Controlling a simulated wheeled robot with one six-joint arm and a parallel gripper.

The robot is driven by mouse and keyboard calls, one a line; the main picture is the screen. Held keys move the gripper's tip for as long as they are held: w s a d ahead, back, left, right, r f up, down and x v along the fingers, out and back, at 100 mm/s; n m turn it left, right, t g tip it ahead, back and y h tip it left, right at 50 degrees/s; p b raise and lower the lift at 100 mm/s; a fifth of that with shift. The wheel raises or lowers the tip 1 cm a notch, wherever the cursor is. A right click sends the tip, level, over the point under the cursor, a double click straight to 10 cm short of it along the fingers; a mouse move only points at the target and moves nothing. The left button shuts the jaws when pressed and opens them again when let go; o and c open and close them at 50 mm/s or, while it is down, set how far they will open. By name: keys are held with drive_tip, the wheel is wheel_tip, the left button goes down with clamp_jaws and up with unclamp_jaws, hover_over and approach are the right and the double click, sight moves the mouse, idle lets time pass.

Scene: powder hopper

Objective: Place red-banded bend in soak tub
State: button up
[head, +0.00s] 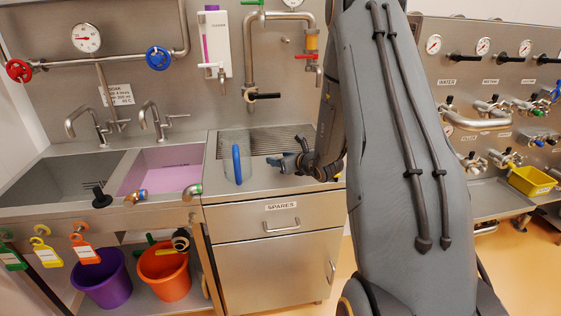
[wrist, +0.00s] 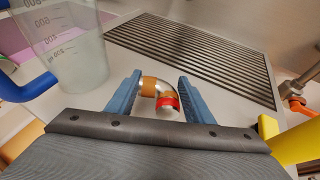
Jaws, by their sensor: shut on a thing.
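The red-banded bend (wrist: 165,92) is a short curved metal pipe with a red band at one end and an orange-brown band at the other. My gripper (wrist: 160,92) is shut on it between two blue fingers. In the head view my gripper (head: 287,163) is over the steel counter, right of the jug; the bend cannot be made out there. The likely soak tub (head: 168,153) is the basin of pink-purple liquid left of the counter, under a partly readable soak sign (head: 117,95).
A clear jug (head: 232,170) with a blue handle stands between my gripper and the pink basin. A grey basin (head: 60,178) lies further left. Other fittings (head: 137,196) sit along the front edge. A slatted drain (head: 265,140) is behind; a yellow part (wrist: 287,142) shows at right.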

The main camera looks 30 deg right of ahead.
drive_tip(key=shift+f, duration=0.8)
drive_tip(key=shift+f, duration=0.15)
drive_tip(key=o, duration=1.1)
drive_tip(key=shift+o, duration=0.2)
